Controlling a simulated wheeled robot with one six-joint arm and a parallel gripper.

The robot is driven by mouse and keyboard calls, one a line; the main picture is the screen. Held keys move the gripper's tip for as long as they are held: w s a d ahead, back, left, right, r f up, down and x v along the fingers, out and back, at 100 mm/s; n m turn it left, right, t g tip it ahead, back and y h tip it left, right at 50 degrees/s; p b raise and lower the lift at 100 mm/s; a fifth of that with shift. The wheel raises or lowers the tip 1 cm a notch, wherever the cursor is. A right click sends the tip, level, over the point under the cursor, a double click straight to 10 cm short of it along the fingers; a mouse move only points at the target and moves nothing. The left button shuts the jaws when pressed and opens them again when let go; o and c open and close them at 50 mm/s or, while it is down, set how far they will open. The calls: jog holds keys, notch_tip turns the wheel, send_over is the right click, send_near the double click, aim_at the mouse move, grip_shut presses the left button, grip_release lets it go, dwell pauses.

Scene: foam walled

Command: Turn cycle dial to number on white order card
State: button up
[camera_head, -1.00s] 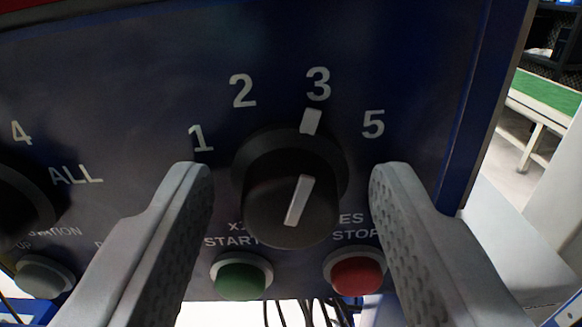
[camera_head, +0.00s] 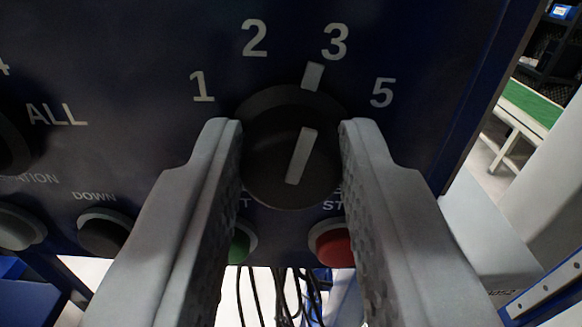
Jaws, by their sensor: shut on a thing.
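The black cycle dial (camera_head: 268,170) sits on a dark blue panel with the white numbers 1, 2, 3 and 5 around its top. Its white pointer marks (camera_head: 312,76) aim up and slightly right, near the 3 (camera_head: 335,42). My gripper (camera_head: 291,135) is shut on the dial, one finger on its left side and one on its right. The white order card is not visible in this view.
Below the dial are a green start button (camera_head: 241,243) and a red stop button (camera_head: 330,243), both partly behind my fingers. A black button (camera_head: 102,235) marked DOWN is at lower left. Another dial (camera_head: 10,140) by ALL is at the left edge. Cables hang below the panel.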

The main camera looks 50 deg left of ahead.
jog(key=n, duration=0.6)
dwell(0.3)
jog(key=shift+n, duration=0.3)
jog(key=o, duration=1)
jog(key=shift+s, duration=0.1)
jog(key=v, duration=1.7)
jog(key=shift+s+d, duration=0.15)
